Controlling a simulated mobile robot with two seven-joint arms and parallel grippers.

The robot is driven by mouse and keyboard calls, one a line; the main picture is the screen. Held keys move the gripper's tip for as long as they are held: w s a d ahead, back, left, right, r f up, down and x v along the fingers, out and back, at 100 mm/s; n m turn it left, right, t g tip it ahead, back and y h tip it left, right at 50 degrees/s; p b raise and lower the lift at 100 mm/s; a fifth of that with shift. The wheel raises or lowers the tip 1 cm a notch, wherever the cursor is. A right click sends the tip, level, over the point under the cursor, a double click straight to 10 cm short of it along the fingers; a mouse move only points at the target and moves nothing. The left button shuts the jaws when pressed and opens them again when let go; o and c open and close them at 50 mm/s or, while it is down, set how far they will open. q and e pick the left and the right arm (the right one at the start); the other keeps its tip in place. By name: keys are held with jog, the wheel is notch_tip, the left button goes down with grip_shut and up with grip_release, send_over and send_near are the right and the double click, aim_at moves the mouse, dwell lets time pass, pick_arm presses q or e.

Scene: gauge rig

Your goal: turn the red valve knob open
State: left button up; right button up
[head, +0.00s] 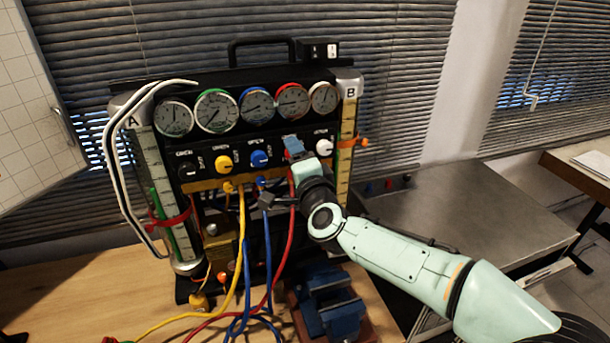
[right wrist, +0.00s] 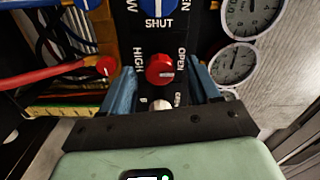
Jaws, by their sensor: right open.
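The red valve knob (right wrist: 160,69) shows in the right wrist view on the black panel, between "HIGH" and "OPEN" labels. My right gripper (head: 292,145) is at the panel, between the blue knob (head: 260,159) and the white knob (head: 324,147). In the right wrist view its blue fingers (right wrist: 162,82) are apart, one on each side of the red knob, with gaps to it. Whether the fingertips reach the knob's depth I cannot tell. My left gripper is in neither view.
Several gauges (head: 257,105) sit above the knobs. Yellow, blue and red hoses (head: 242,225) hang below the panel. A blue vise (head: 328,302) stands in front on the wooden table (head: 60,300). A grey bench (head: 470,225) is at the right.

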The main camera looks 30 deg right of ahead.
jog(key=b+v, duration=0.1)
jog(key=v, duration=1.1)
jog(key=shift+s, duration=0.25)
